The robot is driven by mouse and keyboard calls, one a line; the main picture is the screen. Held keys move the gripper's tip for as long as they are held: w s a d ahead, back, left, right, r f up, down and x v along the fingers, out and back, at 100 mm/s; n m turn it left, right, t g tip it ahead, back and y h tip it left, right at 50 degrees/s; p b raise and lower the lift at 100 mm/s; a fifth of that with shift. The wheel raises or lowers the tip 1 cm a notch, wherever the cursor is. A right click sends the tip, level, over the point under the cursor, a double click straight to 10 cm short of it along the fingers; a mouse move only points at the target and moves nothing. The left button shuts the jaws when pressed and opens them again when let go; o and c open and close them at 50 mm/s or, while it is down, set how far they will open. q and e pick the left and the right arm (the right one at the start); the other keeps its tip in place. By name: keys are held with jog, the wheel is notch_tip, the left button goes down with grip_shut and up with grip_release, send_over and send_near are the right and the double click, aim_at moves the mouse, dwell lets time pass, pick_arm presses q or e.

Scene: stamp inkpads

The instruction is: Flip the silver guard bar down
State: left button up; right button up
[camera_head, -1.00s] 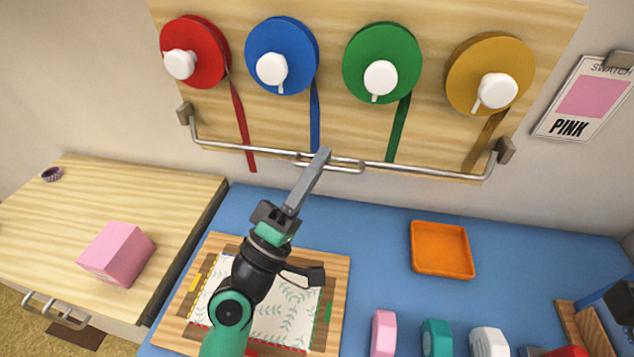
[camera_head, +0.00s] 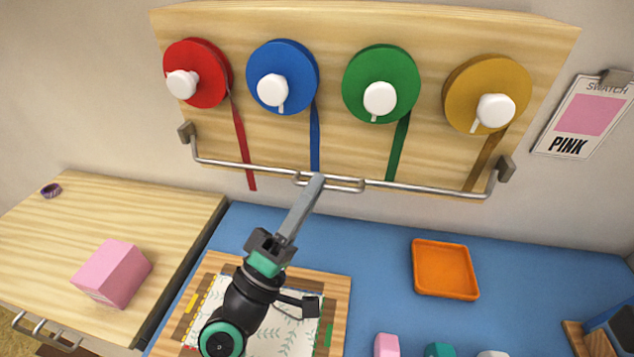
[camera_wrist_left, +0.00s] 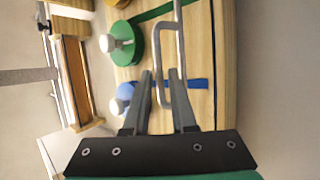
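The silver guard bar (camera_head: 425,188) runs across the lower part of the wooden board, in front of the hanging ribbons, with a narrow loop (camera_head: 345,184) at its middle. It also shows in the left wrist view (camera_wrist_left: 182,35). My left gripper (camera_head: 316,180) reaches up to the loop from below, with its fingertips at the loop's left part. In the left wrist view its two fingers (camera_wrist_left: 161,73) are apart, with the bar's loop at their tips. I cannot tell whether they touch it. My right gripper is not in view.
Red (camera_head: 205,60), blue (camera_head: 300,65), green (camera_head: 395,65) and yellow (camera_head: 500,75) ribbon discs hang on the board. Below lie a blue tabletop (camera_head: 375,250), an orange tray (camera_head: 443,270) and a wooden-framed card (camera_head: 335,310). A pink block (camera_head: 110,275) stands on the left cabinet.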

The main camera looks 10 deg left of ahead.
pick_arm(q)
jog(key=b+v, duration=0.1)
jog(key=v, duration=0.9)
jog(key=shift+b, duration=0.35)
jog(key=shift+s, duration=0.1)
